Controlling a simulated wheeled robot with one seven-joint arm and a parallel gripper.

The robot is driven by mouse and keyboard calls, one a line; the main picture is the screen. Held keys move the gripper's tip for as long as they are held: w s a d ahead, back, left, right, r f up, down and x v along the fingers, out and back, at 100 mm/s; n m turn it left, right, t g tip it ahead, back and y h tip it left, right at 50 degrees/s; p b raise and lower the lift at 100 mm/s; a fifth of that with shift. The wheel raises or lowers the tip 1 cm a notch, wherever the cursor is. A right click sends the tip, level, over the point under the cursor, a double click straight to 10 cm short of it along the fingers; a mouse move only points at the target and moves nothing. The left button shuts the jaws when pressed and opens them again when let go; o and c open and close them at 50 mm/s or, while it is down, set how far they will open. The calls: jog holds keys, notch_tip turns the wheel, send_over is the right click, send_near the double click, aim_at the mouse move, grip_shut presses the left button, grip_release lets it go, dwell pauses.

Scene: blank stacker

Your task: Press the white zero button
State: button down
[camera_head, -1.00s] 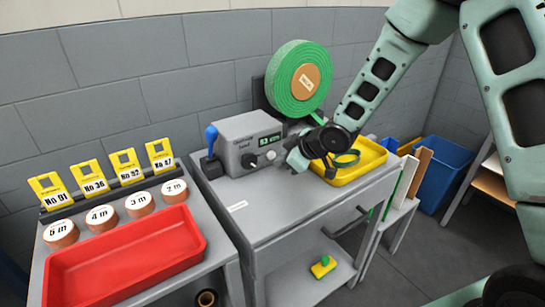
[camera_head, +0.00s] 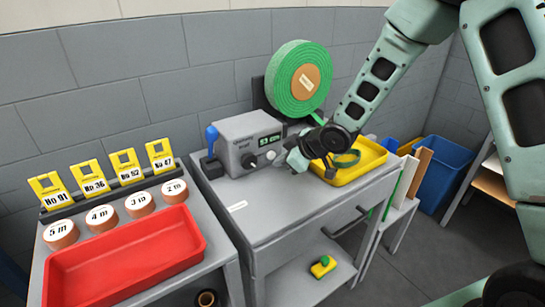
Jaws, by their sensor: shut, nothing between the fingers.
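A grey machine box (camera_head: 238,131) stands on the middle bench. Its front has a small display (camera_head: 269,140) with green digits, a black knob (camera_head: 249,161) and a small white button (camera_head: 271,155). My gripper (camera_head: 281,161) is shut and empty. Its tips are just to the right of the white button, close to the machine's front. I cannot tell whether they touch it.
A blue-handled lever (camera_head: 211,139) stands at the machine's left. A green webbing reel (camera_head: 292,62) rises behind, its strap running down near my wrist. A yellow tray (camera_head: 374,157) is to the right. A red tray (camera_head: 197,246) lies on the left bench.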

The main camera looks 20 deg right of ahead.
jog(key=shift+w+a, duration=0.1)
jog(key=shift+w, duration=0.1)
jog(key=shift+w, duration=0.2)
jog(key=shift+w+a+p, duration=0.2)
jog(key=shift+w+p, duration=0.15)
jog(key=shift+w, duration=0.1)
dwell(0.9)
jog(key=shift+s, duration=0.1)
jog(key=shift+s+d, duration=0.3)
jog(key=shift+s, duration=0.45)
jog(key=shift+s+d+b, duration=0.2)
jog(key=shift+s+d, duration=0.05)
jog(key=shift+s, duration=0.55)
jog(key=shift+s+d+b, duration=0.2)
jog(key=shift+s+d, duration=0.05)
jog(key=shift+s, duration=0.5)
jog(key=shift+s+d+b, duration=0.2)
jog(key=shift+s+d, duration=0.05)
jog(key=shift+s, duration=0.55)
jog(key=shift+r, duration=0.1)
